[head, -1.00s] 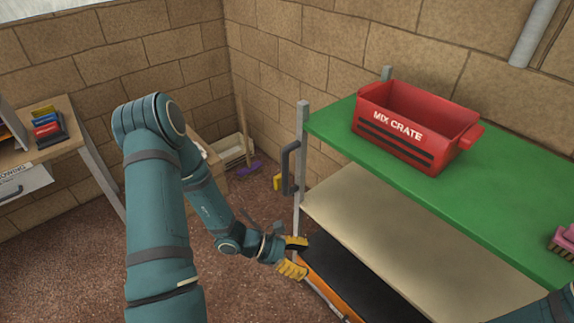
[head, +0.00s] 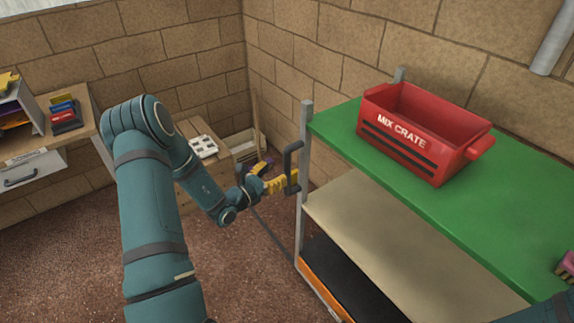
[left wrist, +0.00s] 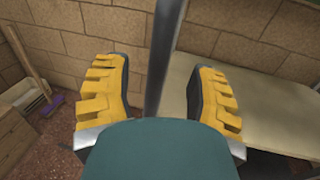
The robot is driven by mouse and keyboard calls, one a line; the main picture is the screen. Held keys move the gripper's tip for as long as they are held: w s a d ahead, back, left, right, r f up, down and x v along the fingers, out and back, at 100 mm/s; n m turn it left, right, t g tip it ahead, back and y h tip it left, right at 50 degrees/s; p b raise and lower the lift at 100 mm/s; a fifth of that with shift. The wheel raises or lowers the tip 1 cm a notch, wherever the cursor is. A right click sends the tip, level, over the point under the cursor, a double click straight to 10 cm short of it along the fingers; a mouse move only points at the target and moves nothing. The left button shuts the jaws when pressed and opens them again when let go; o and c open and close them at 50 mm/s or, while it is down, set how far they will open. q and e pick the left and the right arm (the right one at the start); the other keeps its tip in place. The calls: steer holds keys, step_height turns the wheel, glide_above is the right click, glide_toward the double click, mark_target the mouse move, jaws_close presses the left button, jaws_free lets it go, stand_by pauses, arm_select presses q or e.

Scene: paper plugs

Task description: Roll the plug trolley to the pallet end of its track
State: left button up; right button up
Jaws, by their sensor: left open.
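The trolley is most likely the shelved cart with a green top (head: 340,130), a tan middle shelf (head: 375,225) and a dark bottom shelf (head: 345,275). A dark upright handle (head: 291,165) is fixed at its left end, beside a grey corner post (head: 304,150). My left gripper (head: 280,185) is at the lower part of this handle. In the left wrist view its yellow fingers (left wrist: 160,95) are apart, with a grey upright bar (left wrist: 163,60) between them in the picture. Contact cannot be told. My right gripper is out of view.
A red crate marked MIX CRATE (head: 420,130) stands on the green top. A pink brush (head: 566,264) is at the right edge. A wooden stand with a white tray (head: 203,146) is behind my left arm. A bench (head: 65,140) stands at the left. Brown floor lies open below.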

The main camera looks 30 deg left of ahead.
mark_target(287, 163)
arm_select(q)
steer(key=w, duration=0.3)
steer(key=w+d, duration=0.1)
steer(key=w, duration=0.2)
steer(key=shift+d+b, duration=0.1)
steer(key=shift+b, duration=0.2)
jaws_close()
